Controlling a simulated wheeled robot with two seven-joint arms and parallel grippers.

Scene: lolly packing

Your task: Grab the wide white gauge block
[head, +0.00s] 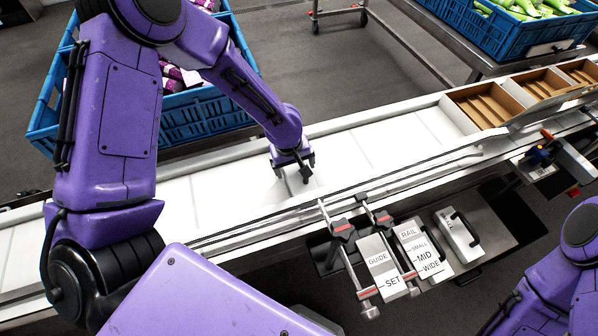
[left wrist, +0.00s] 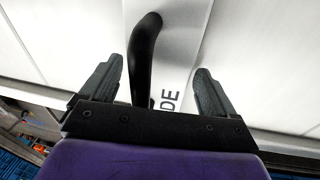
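The wide white gauge block (left wrist: 182,50) shows in the left wrist view as a pale block with a black bar handle (left wrist: 146,45) and the letters "DE"; the rest of its marking is hidden. In the head view the block (head: 297,185) is on the white conveyor, mostly covered by my left gripper (head: 292,168). In the left wrist view my left gripper (left wrist: 158,88) is open, one finger on each side of the handle, with gaps on both sides. My right gripper is out of view; only part of my right arm shows at the lower right.
Another white block with a black handle (head: 458,236) stands in the holder, beside the RAIL plate (head: 420,250) and GUIDE plate (head: 380,266). A guide rail with red-marked clamps (head: 343,229) runs along the conveyor's near side. Brown cartons (head: 482,104) sit at right; blue crates (head: 200,112) stand behind.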

